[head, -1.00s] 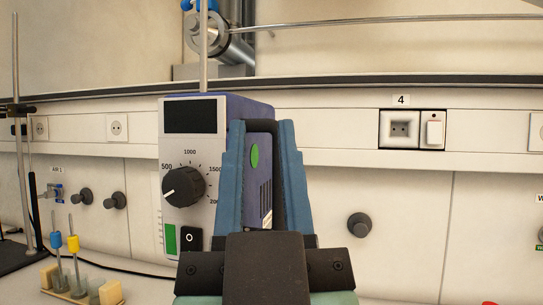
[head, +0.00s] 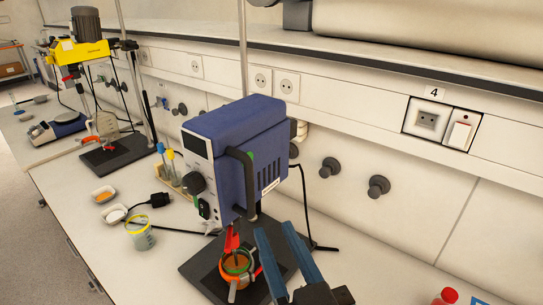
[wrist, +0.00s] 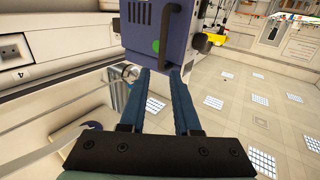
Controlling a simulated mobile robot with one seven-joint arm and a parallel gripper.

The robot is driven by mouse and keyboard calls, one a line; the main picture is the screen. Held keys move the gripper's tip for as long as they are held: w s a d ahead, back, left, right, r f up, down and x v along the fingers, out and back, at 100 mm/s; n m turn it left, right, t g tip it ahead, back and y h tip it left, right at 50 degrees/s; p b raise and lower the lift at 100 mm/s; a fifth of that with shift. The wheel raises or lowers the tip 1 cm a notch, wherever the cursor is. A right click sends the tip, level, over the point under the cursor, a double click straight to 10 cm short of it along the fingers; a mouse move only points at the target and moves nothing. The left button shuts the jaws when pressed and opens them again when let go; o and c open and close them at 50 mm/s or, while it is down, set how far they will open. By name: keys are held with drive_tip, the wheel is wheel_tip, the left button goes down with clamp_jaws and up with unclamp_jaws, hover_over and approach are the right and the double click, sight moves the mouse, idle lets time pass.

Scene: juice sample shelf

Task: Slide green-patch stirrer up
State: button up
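The blue stirrer (head: 228,140) hangs upright on a vertical rod (head: 243,50), with a dial and display on its front and a dark loop handle (head: 242,172) on its side. Its green patch (wrist: 156,46) shows beside the handle in the wrist view, where the stirrer (wrist: 152,20) is at the top. My gripper (head: 275,230) is below and right of the stirrer in the head view. Its two blue fingers are apart and nothing is between them. In the wrist view my gripper (wrist: 159,72) points towards the stirrer's handle side. Whether the fingertips touch it is unclear.
Under the stirrer, a vessel with orange contents (head: 238,262) stands over a black base (head: 196,268). A beaker (head: 140,234) and dishes are to the left. A yellow stirrer (head: 80,48) stands farther back. A red-capped bottle (head: 446,296) is at the lower right.

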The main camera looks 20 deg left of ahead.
sight(251, 186)
drive_tip(key=p+x, duration=0.4)
drive_tip(key=x, duration=0.7)
drive_tip(key=shift+w+a+r, duration=0.1)
drive_tip(key=shift+w+a, duration=0.1)
drive_tip(key=shift+a, duration=0.2)
drive_tip(key=shift+w+a+p, duration=0.35)
drive_tip(key=shift+w+p, duration=0.05)
drive_tip(key=shift+w, duration=0.15)
drive_tip(key=shift+c, duration=0.2)
clamp_jaws()
drive_tip(key=shift+f, duration=0.2)
